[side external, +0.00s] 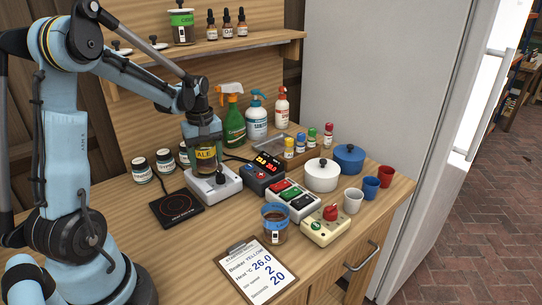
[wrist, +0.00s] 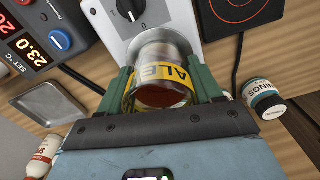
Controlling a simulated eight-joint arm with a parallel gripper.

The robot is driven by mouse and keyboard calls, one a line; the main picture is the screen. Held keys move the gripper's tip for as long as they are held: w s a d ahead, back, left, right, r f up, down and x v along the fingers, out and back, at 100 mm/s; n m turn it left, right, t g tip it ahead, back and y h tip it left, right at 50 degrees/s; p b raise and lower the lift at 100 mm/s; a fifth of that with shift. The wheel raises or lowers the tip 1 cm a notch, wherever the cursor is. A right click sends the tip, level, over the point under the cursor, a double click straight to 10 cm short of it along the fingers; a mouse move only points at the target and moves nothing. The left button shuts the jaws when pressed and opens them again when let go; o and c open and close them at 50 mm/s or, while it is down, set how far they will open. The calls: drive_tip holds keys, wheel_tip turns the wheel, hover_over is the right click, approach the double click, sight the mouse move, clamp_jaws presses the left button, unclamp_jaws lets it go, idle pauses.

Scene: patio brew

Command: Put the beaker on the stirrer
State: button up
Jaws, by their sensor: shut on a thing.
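The beaker (side external: 206,161) is glass with a yellow ALE band and brown liquid; it also shows in the wrist view (wrist: 160,80). My gripper (side external: 204,146) is shut around it, with a green finger on each side in the wrist view (wrist: 172,84). The stirrer (side external: 229,188) is a white box with a dark knob, directly under the beaker; its knob end shows in the wrist view (wrist: 116,32). The beaker looks upright, at or just above the stirrer's top. I cannot tell whether they touch.
A black hot plate (side external: 176,208) lies left of the stirrer and a controller (side external: 262,176) right of it. A blue-banded beaker (side external: 274,224) and a clipboard (side external: 252,272) are in front. Dark jars (side external: 141,170), spray bottles (side external: 232,118) and a white pot (side external: 321,175) stand around.

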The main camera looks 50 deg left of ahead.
drive_tip(key=shift+f, duration=0.1)
drive_tip(key=o, duration=1.2)
wheel_tip(320, 180, up, 12)
drive_tip(key=shift+s+d+f+m+t, duration=0.7)
drive_tip(key=shift+d+m+t, duration=0.5)
drive_tip(key=shift+d+m, duration=2)
drive_tip(key=shift+s+d+f+m+t, duration=0.65)
drive_tip(key=shift+d+m+t, duration=1)
drive_tip(key=shift+d, duration=2.65)
drive_tip(key=shift+s+d+f+m+t, duration=0.7)
drive_tip(key=shift+d+m, duration=2.35)
drive_tip(key=shift+d, duration=0.7)
